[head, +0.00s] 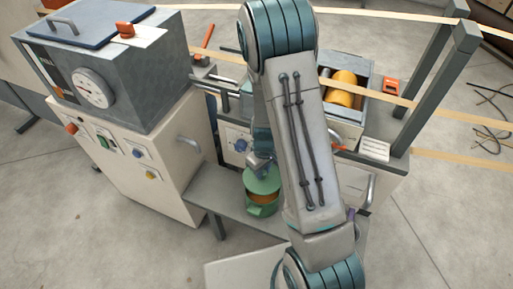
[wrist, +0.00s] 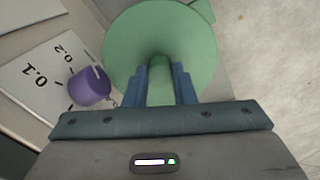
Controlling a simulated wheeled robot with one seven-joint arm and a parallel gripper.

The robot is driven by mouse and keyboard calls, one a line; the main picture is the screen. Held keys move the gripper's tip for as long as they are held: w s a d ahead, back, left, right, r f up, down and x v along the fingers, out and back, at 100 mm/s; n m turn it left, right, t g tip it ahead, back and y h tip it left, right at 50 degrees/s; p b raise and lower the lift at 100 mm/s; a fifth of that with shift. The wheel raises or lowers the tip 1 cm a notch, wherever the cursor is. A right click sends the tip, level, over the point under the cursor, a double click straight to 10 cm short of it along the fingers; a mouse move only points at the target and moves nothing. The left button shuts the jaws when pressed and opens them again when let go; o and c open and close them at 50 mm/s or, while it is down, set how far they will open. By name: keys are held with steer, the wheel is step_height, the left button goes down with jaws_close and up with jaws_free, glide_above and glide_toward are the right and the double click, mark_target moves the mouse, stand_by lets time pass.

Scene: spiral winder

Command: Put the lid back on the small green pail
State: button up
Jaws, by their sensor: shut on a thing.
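The small green pail (head: 262,209) stands on a low grey shelf (head: 212,189) in the head view. The green lid (head: 262,184) is over its rear part, and an orange-brown inside shows in front of the lid. I cannot tell whether the lid touches the rim. My gripper (head: 262,166) is above the pail, partly hidden by my arm. In the wrist view, the blue fingers of my gripper (wrist: 160,88) are shut on the upright handle of the round lid (wrist: 125,45). The lid hides most of what is below it there.
A purple knob-like object (wrist: 90,88) lies left of the lid, near a plate marked 0.1 and 0.2 (wrist: 40,78). The cream cabinet (head: 145,160) with a dial and buttons stands left of the shelf. A machine with a yellow roll (head: 342,88) stands behind. Floor is clear in front.

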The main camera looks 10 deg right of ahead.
mark_target(263, 180)
steer(key=shift+d+f, duration=0.15)
steer(key=shift+f, duration=0.15)
steer(key=shift+s+a+f+b, duration=0.1)
steer(key=shift+a+f+b, duration=0.1)
steer(key=shift+f+b, duration=0.6)
step_height(263, 180, down, 4)
steer(key=b, duration=0.3)
steer(key=shift+d+f+b, duration=0.1)
steer(key=shift+f+b, duration=0.15)
steer(key=shift+b, duration=0.05)
steer(key=shift+r, duration=0.1)
stand_by(0.7)
steer(key=shift+f+b, duration=0.2)
steer(key=shift+b, duration=0.35)
stand_by(0.5)
stand_by(0.4)
steer(key=o, duration=1.5)
steer(key=shift+o, duration=0.2)
